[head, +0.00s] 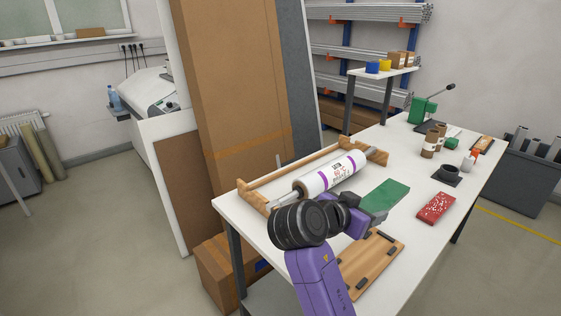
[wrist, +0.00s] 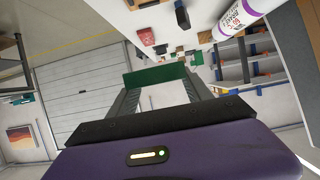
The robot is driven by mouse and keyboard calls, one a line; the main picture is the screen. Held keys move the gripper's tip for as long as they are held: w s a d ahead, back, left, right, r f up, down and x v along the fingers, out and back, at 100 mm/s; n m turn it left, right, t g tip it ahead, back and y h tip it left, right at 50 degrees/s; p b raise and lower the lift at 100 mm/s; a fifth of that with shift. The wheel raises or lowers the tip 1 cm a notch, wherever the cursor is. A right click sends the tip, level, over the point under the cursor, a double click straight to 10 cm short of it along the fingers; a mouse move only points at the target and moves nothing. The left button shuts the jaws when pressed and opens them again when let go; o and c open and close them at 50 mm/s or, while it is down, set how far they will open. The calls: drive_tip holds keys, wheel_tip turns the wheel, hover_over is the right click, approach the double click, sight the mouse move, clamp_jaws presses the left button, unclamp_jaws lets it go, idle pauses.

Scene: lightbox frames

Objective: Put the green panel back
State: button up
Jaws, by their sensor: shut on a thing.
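The green panel (head: 387,197) is a flat rectangular piece, held up over the white table. It also shows in the wrist view (wrist: 156,75), across the ends of my fingers. My gripper (wrist: 160,88) is shut on it. In the head view my purple wrist hides part of the gripper. A wooden board (head: 372,262) with several dark blocks along its edges lies on the table, below and nearer than the panel. My arm covers its left part.
A wooden roll holder with a white and purple roll (head: 330,175) stands left of the panel. A red speckled block (head: 436,207) lies to the right. A black stand (head: 447,174), brown cylinders (head: 430,143) and a green tool (head: 422,108) stand farther back. Bare white table (head: 408,228) lies between.

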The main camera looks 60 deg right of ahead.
drive_tip(key=w+n+t, duration=0.5)
drive_tip(key=w+t, duration=0.1)
drive_tip(key=w, duration=0.5)
drive_tip(key=w+a+f+n+t+y, duration=0.3)
drive_tip(key=w+a+f+n+t, duration=0.3)
drive_tip(key=w+a+f, duration=0.3)
drive_tip(key=w+a+f+n+t+y, duration=0.2)
drive_tip(key=a+f+n, duration=0.15)
drive_tip(key=a, duration=0.35)
drive_tip(key=w+a+f+n+t+y, duration=0.1)
drive_tip(key=a+f+n+t+y, duration=0.15)
drive_tip(key=a+f, duration=0.35)
drive_tip(key=s+a+f+n+y, duration=0.3)
drive_tip(key=s+a+f+y, duration=0.2)
drive_tip(key=a+f, duration=0.5)
drive_tip(key=s+a, duration=0.2)
drive_tip(key=a, duration=0.1)
drive_tip(key=shift+a+f+n, duration=0.2)
drive_tip(key=shift+a+n, duration=0.05)
drive_tip(key=shift+n, duration=0.05)
drive_tip(key=shift+s+y, duration=0.1)
drive_tip(key=shift+y, duration=0.15)
drive_tip(key=shift+r, duration=0.1)
